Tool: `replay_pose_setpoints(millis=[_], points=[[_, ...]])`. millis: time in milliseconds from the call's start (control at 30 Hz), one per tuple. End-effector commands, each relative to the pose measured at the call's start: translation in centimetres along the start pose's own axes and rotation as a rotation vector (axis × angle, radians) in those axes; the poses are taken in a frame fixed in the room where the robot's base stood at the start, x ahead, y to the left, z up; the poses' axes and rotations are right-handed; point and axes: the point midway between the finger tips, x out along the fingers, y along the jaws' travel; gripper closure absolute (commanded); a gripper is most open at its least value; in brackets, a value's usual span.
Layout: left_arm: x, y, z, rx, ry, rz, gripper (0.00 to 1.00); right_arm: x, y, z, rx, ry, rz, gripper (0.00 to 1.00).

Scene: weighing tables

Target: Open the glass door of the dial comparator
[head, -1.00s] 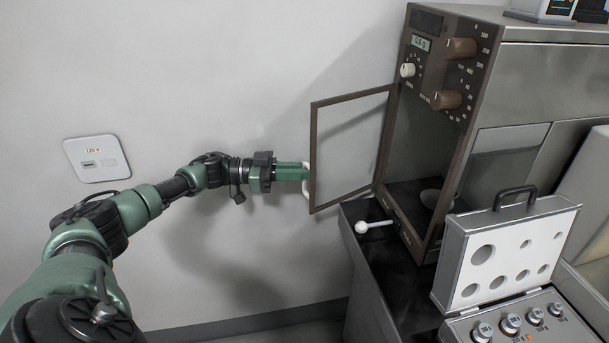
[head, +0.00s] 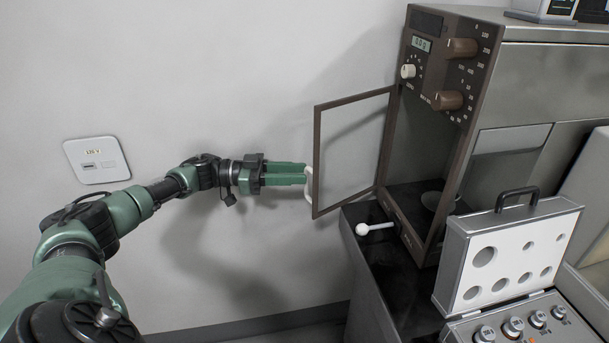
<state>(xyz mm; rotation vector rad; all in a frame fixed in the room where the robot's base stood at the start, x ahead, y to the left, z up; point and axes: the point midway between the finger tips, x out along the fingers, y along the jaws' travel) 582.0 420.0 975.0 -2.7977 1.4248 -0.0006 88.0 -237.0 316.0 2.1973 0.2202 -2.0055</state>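The dial comparator (head: 438,130) is a tall brown-framed cabinet with knobs and a small display at its top front. Its glass door (head: 350,145) stands swung out to the left of the cabinet, hinged at the cabinet's front edge, so the chamber is exposed. A white handle (head: 309,186) is on the door's outer left edge. My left gripper (head: 305,174) is beside the handle, with its two green fingers parted and their tips close to it. Whether the fingers touch the handle is hard to tell. My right gripper is not in view.
A white-knobbed lever (head: 364,229) sticks out below the chamber, over the dark bench top (head: 385,270). An open weight case (head: 505,260) with several round weights stands at the lower right. A wall socket plate (head: 97,159) is at the left.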

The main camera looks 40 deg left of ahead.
Motion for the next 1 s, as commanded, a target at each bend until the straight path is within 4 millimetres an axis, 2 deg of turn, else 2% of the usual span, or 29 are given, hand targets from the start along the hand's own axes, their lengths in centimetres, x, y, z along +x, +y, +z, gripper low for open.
replay_pose_setpoints(millis=[100, 333, 900, 1000], points=[[-2.3, -0.1, 0.3, 0.000, -0.004, -0.003, 0.68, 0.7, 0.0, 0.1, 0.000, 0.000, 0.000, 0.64], [-4.8, 0.0, 0.2, -0.001, -0.002, 0.000, 0.68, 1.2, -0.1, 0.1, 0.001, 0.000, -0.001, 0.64], [-5.0, 0.0, 0.0, -0.001, 0.000, 0.001, 0.68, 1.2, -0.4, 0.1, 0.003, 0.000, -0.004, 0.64], [-4.8, -0.2, 0.6, -0.001, 0.002, -0.011, 0.68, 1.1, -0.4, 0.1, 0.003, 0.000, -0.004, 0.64]])
